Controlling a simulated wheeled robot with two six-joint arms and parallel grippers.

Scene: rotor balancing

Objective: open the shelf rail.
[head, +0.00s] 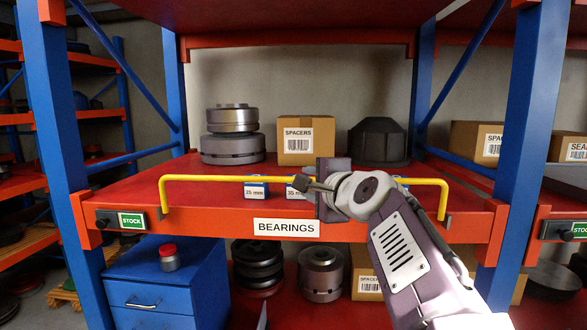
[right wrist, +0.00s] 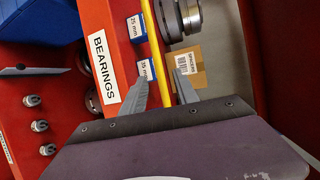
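The shelf rail (head: 230,178) is a yellow bar across the front of the red middle shelf (head: 125,192), above the BEARINGS label. Its bent ends come down at the shelf's front edge. My right gripper (head: 310,185) is at the rail, right of its middle. In the right wrist view the rail (right wrist: 153,40) runs between the two spread fingers (right wrist: 160,76), with a gap visible beside it. Part of the rail is hidden behind my right gripper in the head view. A grey pointed tip (head: 262,317) at the bottom edge looks like part of my left gripper; its opening is hidden.
Small blue boxes labelled 25 mm (head: 256,187) and 35 mm (head: 296,187) stand just behind the rail. Stacked metal rotors (head: 232,135), a SPACERS carton (head: 305,141) and a dark part (head: 377,140) stand farther back. Blue posts (head: 525,130) flank the shelf. A blue cabinet (head: 165,285) stands below.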

